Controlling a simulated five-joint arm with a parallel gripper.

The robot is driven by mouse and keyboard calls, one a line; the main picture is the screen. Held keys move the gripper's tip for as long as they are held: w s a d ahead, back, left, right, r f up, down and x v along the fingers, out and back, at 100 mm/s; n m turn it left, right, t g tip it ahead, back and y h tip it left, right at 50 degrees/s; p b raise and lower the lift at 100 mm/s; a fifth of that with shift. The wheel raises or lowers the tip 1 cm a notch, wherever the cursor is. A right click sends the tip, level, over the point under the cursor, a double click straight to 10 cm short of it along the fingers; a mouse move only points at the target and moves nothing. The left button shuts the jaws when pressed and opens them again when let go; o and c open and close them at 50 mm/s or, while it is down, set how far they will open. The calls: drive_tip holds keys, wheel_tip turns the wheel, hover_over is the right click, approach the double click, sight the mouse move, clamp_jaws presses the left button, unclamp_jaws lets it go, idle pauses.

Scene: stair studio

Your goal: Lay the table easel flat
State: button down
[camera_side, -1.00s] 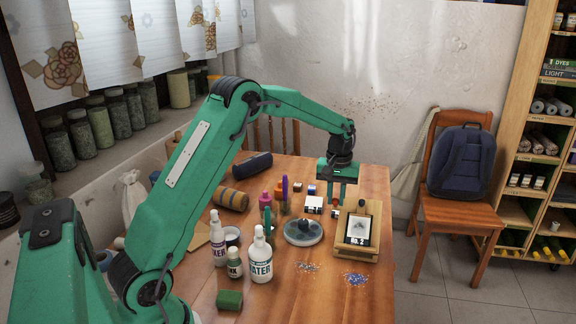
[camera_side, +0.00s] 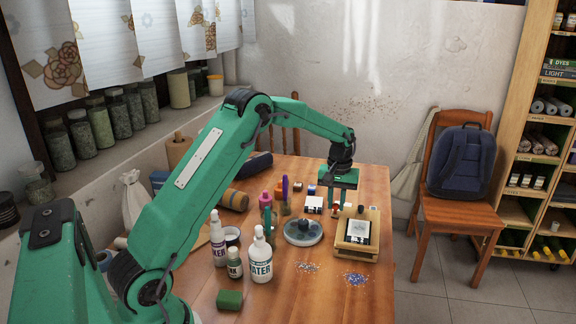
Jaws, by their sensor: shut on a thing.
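The table easel (camera_side: 345,248) is a small light wooden frame at the right side of the table. Its panel leans far back, low over its base, and carries a small dark-and-white picture (camera_side: 359,232). My gripper (camera_side: 338,209) is at the easel's back left edge, with its fingers pointing down. It is shut on the easel, but the exact spot where the fingers grip is small and partly hidden.
A grey round dish (camera_side: 303,232) stands close left of the easel. White bottles (camera_side: 261,258), a green block (camera_side: 229,300) and coloured tubes stand further left. Blue and grey specks (camera_side: 355,279) lie in front. The table's right front is otherwise clear.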

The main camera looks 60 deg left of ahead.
drive_tip(key=shift+w+a+f, duration=0.5)
drive_tip(key=shift+a+f, duration=0.05)
drive_tip(key=shift+a, duration=0.05)
drive_tip(key=shift+w+a+f, duration=0.2)
drive_tip(key=shift+f, duration=0.55)
drive_tip(key=c, duration=1.3)
unclamp_jaws()
drive_tip(key=shift+c, duration=0.2)
drive_tip(key=shift+d, duration=0.15)
drive_tip(key=shift+s, duration=0.1)
drive_tip(key=shift+r, duration=0.25)
wheel_tip(320, 180, up, 7)
drive_tip(key=shift+r, duration=0.15)
